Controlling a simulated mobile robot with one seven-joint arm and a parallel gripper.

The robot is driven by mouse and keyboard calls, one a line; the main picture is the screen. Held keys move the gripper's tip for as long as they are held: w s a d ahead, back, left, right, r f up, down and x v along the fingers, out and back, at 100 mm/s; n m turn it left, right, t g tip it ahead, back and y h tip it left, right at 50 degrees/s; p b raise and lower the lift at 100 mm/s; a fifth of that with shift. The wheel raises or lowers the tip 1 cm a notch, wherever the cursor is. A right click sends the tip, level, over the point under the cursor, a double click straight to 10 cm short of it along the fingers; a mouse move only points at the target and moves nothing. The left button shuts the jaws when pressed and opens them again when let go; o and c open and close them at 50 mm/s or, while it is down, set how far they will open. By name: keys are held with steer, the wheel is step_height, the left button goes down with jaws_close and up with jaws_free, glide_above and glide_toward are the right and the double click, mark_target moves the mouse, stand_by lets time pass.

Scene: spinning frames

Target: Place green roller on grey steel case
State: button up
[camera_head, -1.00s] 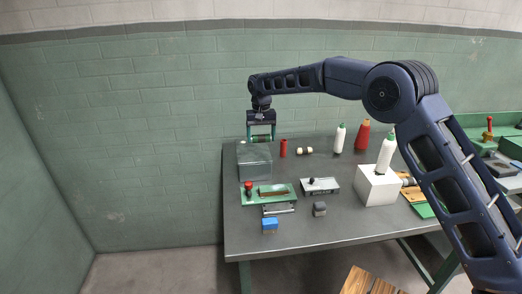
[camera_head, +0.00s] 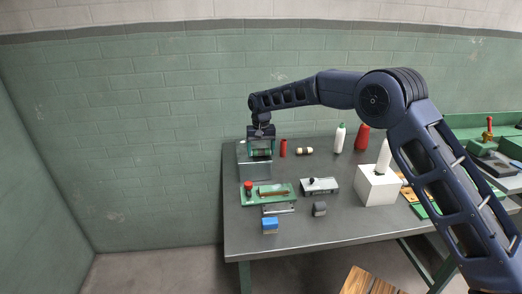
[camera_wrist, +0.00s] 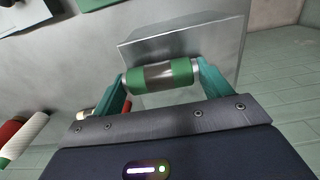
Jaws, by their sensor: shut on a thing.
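The green roller (camera_wrist: 160,76) has green ends and a dark middle band. My gripper (camera_head: 261,151) is shut on it, with the two teal fingers at its ends in the wrist view. The grey steel case (camera_head: 254,171) stands at the back left of the table, and the gripper with the roller is over its top in the head view. In the wrist view the case (camera_wrist: 185,42) shows just behind the roller. I cannot tell whether the roller touches the case.
A red cylinder (camera_head: 283,148) stands just right of the case, with a cream roller (camera_head: 304,151) beyond it. A green tray (camera_head: 268,194) lies in front. A white block (camera_head: 378,186) and bottles stand to the right.

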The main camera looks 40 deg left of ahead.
steer(key=o, duration=1.1)
steer(key=shift+c, duration=0.2)
step_height(320, 180, up, 12)
steer(key=shift+r, duration=0.15)
